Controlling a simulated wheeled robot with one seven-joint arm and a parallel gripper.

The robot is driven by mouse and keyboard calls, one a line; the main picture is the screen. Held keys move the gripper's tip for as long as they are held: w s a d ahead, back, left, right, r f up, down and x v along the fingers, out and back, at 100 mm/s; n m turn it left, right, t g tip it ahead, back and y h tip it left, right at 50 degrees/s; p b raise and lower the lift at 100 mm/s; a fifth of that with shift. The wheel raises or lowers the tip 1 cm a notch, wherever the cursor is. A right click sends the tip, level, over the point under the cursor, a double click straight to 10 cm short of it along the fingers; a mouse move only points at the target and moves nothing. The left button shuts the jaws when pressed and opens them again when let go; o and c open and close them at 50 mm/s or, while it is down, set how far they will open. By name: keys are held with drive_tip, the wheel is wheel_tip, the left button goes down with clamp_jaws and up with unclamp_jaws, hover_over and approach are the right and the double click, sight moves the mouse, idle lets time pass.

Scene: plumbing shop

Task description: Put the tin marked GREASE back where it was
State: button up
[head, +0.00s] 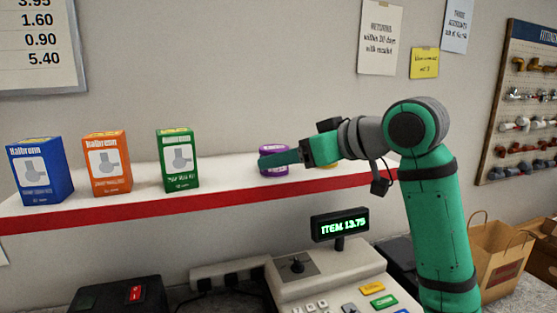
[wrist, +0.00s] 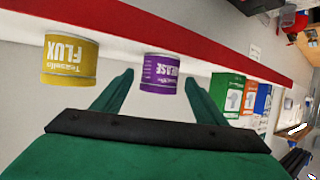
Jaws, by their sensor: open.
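The purple tin (wrist: 160,74) stands on the white shelf; the end of its label, "EASE", shows upside down in the wrist view. In the head view the purple tin (head: 272,148) is partly hidden behind my gripper (head: 264,163). My gripper (wrist: 160,80) is open, with its fingers on either side of the near end of the view of the tin; I cannot tell whether they touch it. A yellow tin marked FLUX (wrist: 70,62) stands beside the purple one. In the head view only a sliver of the yellow tin (head: 330,166) shows behind my arm.
The shelf (head: 228,181) has a red front edge. Blue (head: 41,172), orange (head: 107,163) and green (head: 178,160) boxes stand on its left part, with bare shelf between the green box and the purple tin. A till (head: 325,285) with a display is below.

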drive_tip(key=v, duration=0.8)
drive_tip(key=shift+s+d, duration=0.2)
drive_tip(key=shift+s, duration=0.15)
drive_tip(key=shift+r, duration=0.15)
